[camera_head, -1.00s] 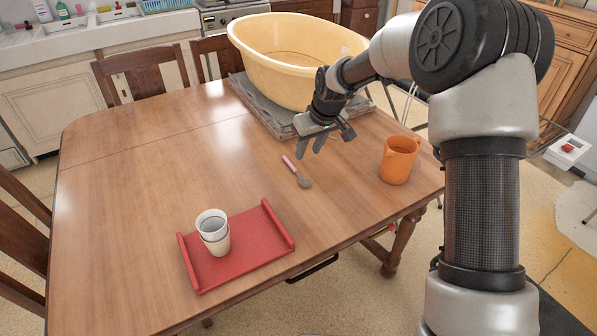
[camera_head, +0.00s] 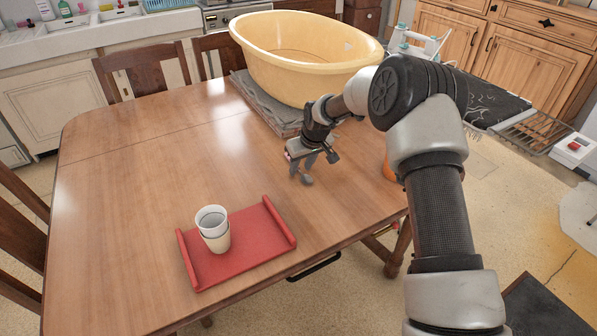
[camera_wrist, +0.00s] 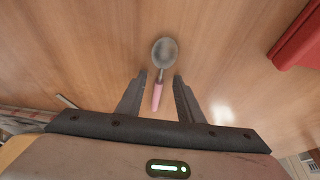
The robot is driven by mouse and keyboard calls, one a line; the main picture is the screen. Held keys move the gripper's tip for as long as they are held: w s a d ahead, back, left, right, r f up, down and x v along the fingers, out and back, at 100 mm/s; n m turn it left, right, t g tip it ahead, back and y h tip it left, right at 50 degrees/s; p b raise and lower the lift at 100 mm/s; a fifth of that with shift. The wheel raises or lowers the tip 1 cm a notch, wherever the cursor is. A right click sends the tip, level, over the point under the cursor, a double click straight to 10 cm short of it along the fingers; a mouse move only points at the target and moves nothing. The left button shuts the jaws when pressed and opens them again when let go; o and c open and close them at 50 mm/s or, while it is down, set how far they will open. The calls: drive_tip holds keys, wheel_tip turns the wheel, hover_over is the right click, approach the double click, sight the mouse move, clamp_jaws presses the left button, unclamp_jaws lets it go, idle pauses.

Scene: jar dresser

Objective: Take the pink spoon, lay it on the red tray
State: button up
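The pink spoon lies on the wooden table; in the wrist view its pink handle (camera_wrist: 157,97) points toward my gripper and its grey bowl (camera_wrist: 164,52) points away. In the head view the grey bowl (camera_head: 307,180) shows just below my gripper (camera_head: 306,166), which hides most of the handle. In the wrist view my gripper (camera_wrist: 161,88) is open, with one finger on each side of the handle and a gap to both. The red tray (camera_head: 262,238) lies at the table's front edge, left of my gripper; its edge also shows in the wrist view (camera_wrist: 300,40).
An orange mug (camera_head: 389,172) is mostly hidden behind my arm. A big yellow tub (camera_head: 300,75) stands on a grey cloth at the back. The table between spoon and tray is clear.

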clamp_jaws()
